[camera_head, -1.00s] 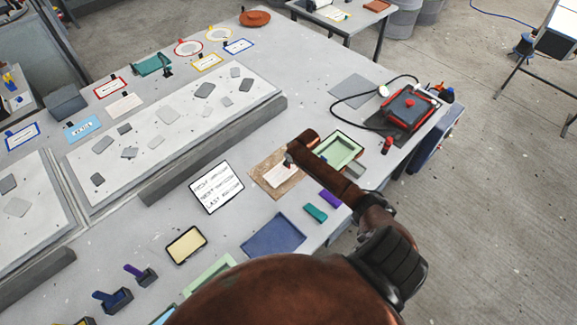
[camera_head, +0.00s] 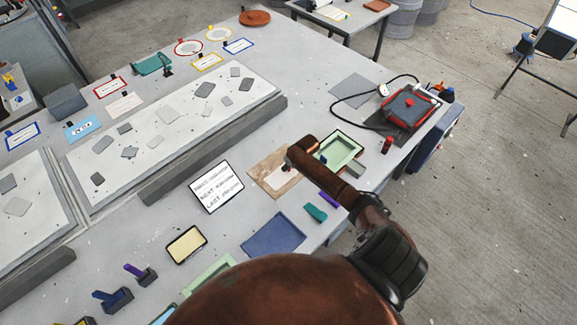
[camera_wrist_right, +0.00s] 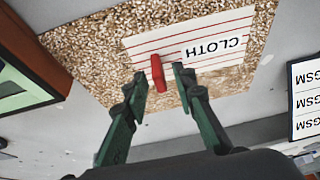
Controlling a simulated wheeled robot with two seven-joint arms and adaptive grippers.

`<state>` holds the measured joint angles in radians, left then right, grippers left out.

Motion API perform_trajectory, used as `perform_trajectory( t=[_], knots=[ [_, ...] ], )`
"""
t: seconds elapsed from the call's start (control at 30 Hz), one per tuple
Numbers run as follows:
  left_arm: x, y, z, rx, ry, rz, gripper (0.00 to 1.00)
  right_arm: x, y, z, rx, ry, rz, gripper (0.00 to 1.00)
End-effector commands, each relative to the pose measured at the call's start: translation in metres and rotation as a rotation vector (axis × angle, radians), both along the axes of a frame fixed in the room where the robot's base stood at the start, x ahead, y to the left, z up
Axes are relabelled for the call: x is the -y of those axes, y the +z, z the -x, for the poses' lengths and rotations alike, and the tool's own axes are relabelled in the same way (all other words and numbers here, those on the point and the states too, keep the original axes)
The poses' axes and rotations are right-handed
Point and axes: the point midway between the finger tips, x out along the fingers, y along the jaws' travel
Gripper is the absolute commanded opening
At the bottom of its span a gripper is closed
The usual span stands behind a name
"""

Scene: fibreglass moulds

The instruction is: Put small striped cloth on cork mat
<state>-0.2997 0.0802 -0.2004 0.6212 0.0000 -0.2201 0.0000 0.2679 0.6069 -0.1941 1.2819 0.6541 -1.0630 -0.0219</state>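The small striped cloth (camera_wrist_right: 215,48) is white with red stripes, the word CLOTH and a red tab (camera_wrist_right: 158,73). It lies on the speckled cork mat (camera_wrist_right: 90,60). In the head view the cork mat (camera_head: 262,172) is in the middle of the table, and my right arm covers part of the cloth (camera_head: 272,181). My right gripper (camera_wrist_right: 160,78) is over the cloth, with its two green-black fingers on either side of the red tab and gaps showing between. Its fingertips are hidden in the head view. My left gripper is not in view.
A green tray (camera_head: 342,149) stands right beside the mat. A sign board (camera_head: 216,187) with text lies to its left. A blue mat (camera_head: 273,235), a teal block (camera_head: 315,213) and a purple block (camera_head: 329,200) lie nearer.

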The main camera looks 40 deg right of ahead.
Motion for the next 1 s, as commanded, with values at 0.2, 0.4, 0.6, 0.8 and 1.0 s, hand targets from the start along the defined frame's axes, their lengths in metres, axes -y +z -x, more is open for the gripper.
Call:
perform_trajectory(
  t=[0.2,0.4,0.6,0.8,1.0],
  knots=[
    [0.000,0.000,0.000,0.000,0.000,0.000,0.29,0.000,0.000,0.000,0.000,0.000,0.000,0.25],
    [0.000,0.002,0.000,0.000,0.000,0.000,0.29,0.001,0.013,0.004,0.002,0.001,0.002,0.25],
    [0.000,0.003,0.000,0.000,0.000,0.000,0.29,0.003,0.048,0.020,0.002,0.001,0.002,0.25],
    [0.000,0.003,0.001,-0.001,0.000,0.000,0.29,0.004,0.085,0.036,0.001,0.001,0.002,0.25],
    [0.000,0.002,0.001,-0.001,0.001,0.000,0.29,0.004,0.107,0.045,0.001,0.001,-0.001,0.25]
  ],
)
